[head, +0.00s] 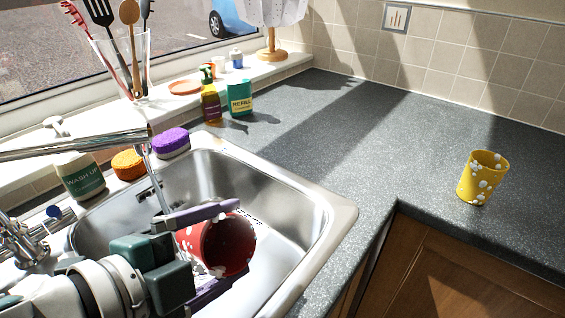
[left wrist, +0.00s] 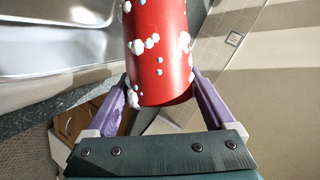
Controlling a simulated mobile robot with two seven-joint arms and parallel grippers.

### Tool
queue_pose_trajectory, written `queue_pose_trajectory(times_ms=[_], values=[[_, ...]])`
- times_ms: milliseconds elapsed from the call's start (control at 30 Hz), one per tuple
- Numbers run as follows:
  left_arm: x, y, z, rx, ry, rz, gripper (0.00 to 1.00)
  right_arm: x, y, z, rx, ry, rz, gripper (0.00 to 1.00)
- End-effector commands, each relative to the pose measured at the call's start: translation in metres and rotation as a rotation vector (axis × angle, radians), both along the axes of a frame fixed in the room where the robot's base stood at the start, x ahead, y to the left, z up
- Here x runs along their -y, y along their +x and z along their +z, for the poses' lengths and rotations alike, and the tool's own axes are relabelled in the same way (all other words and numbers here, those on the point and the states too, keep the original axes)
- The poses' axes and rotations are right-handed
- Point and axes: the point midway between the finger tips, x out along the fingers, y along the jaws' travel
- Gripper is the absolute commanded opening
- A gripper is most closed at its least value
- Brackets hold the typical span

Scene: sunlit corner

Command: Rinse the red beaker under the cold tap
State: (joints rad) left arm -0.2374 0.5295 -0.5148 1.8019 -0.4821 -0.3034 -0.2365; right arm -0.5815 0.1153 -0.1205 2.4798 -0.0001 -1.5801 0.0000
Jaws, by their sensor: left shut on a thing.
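The red beaker (head: 232,245) is tilted on its side over the sink, its open mouth turned to the right. White foam blobs cling to it. It also shows in the left wrist view (left wrist: 158,65), with foam and small drops on its wall. My left gripper (head: 222,248) is shut on the beaker, one purple finger on each side. The metal tap spout (head: 80,143) comes in from the left, and a thin water stream (head: 156,183) falls from its end, just left of the beaker. A tap handle with a blue cap (head: 53,211) stands at the left.
The steel sink (head: 318,195) surrounds the beaker. Purple (head: 171,142) and orange (head: 128,163) sponges and a wash-up bottle (head: 80,176) stand behind it. A foamy yellow beaker (head: 483,178) stands on the right counter. The counter between is clear.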

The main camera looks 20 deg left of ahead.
Motion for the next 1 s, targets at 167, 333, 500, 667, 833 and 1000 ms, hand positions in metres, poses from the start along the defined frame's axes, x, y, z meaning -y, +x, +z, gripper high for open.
queue_pose_trajectory(times_ms=[167, 333, 500, 667, 833, 1000], values=[[-0.018, 0.009, -0.007, 0.002, 0.004, 0.002, 0.33, 0.001, 0.0, -0.009, 0.001, -0.002, 0.0, 0.5], [-0.035, 0.017, -0.011, 0.002, 0.005, 0.001, 0.33, 0.002, 0.001, -0.017, 0.002, -0.005, 0.003, 0.5], [-0.051, 0.024, -0.016, 0.002, 0.004, 0.0, 0.33, 0.002, 0.001, -0.026, 0.002, -0.009, 0.005, 0.5], [-0.067, 0.031, -0.021, 0.001, 0.004, 0.002, 0.33, 0.002, 0.001, -0.035, 0.002, -0.009, 0.005, 0.5], [-0.083, 0.039, -0.025, 0.0, 0.002, 0.002, 0.33, 0.002, 0.001, -0.045, 0.002, -0.009, 0.005, 0.5], [-0.1, 0.047, -0.029, 0.0, 0.003, 0.004, 0.33, 0.002, 0.001, -0.05, 0.002, -0.007, 0.004, 0.5]])
